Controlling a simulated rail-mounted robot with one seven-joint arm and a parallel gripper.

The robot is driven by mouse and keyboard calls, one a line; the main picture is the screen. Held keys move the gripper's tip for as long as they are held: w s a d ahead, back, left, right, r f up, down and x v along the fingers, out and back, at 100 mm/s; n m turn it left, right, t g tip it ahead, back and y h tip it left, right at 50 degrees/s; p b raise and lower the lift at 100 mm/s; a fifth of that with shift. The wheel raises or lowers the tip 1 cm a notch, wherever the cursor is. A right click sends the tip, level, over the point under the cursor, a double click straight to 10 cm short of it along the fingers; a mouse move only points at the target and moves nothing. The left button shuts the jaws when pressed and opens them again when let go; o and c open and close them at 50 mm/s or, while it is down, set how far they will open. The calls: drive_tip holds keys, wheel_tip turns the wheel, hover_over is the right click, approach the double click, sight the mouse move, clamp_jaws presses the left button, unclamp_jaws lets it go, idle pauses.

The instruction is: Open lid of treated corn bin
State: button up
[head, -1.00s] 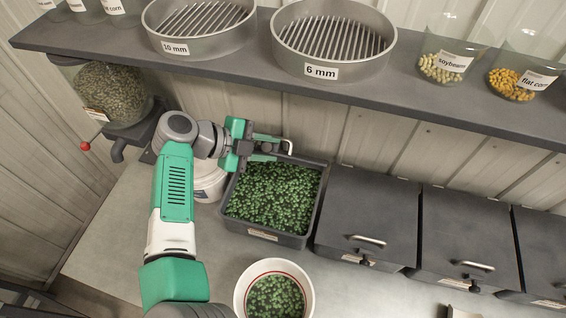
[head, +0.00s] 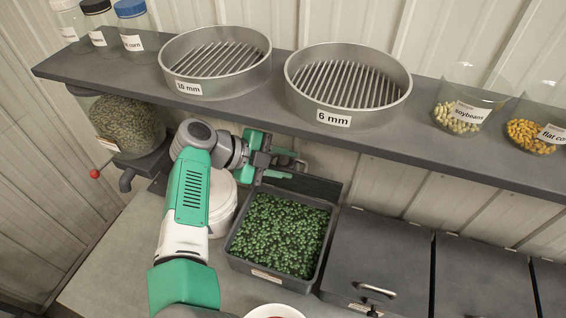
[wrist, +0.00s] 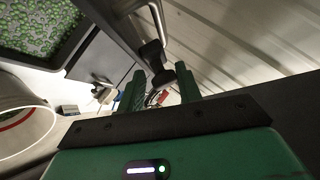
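The bin of green treated kernels (head: 232,258) stands uncovered on the bench; its front label is too small to read. Its dark lid (head: 318,187) stands raised at the bin's back edge, near the wall. My gripper (head: 287,168) is at the upper left of the lid, beside its light handle (head: 301,166). In the wrist view, the two green fingers (wrist: 160,88) are apart with a gap between them. A metal handle bar (wrist: 152,30) and a black latch (wrist: 155,62) show just beyond the fingertips. I cannot tell whether the fingers touch them.
Closed dark bins (head: 385,255) stand to the right. A shelf (head: 440,150) with two sieves (head: 215,62) and jars runs above my gripper. A white bucket (head: 222,200) stands left of the open bin, and a white bowl (head: 275,312) is at the bottom edge.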

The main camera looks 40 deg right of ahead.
drive_tip(key=shift+o, duration=0.9)
drive_tip(key=shift+w, duration=0.1)
drive_tip(key=b+v, duration=0.1)
drive_tip(key=v, duration=0.6)
drive_tip(key=shift+a, duration=0.3)
drive_tip(key=shift+w+r, duration=0.1)
drive_tip(key=shift+r, duration=0.05)
drive_tip(key=shift+c, duration=0.3)
drive_tip(key=shift+f+b, duration=0.3)
drive_tip(key=c, duration=0.3)
drive_tip(key=f+h, duration=0.1)
drive_tip(key=s+a+f+m+h+b, duration=0.1)
drive_tip(key=f, duration=0.1)
drive_tip(key=s+f+h, duration=0.1)
drive_tip(key=h, duration=0.1)
drive_tip(key=shift+a+f+m+b, duration=0.2)
drive_tip(key=shift+a+m+b, duration=0.05)
drive_tip(key=shift+m+b, duration=0.15)
clamp_jaws()
drive_tip(key=s+a+f+m+t+h+b, duration=0.1)
drive_tip(key=a+f+t+h+b, duration=0.15)
drive_tip(key=a+t+h, duration=0.5)
drive_tip(key=shift+g+y, duration=0.65)
drive_tip(key=shift+g, duration=0.2)
drive_tip(key=p+x, duration=0.3)
drive_tip(key=x, duration=0.8)
drive_tip(key=shift+d+r+p, duration=0.15)
drive_tip(key=shift+r+p, duration=0.1)
drive_tip(key=shift+p, duration=0.15)
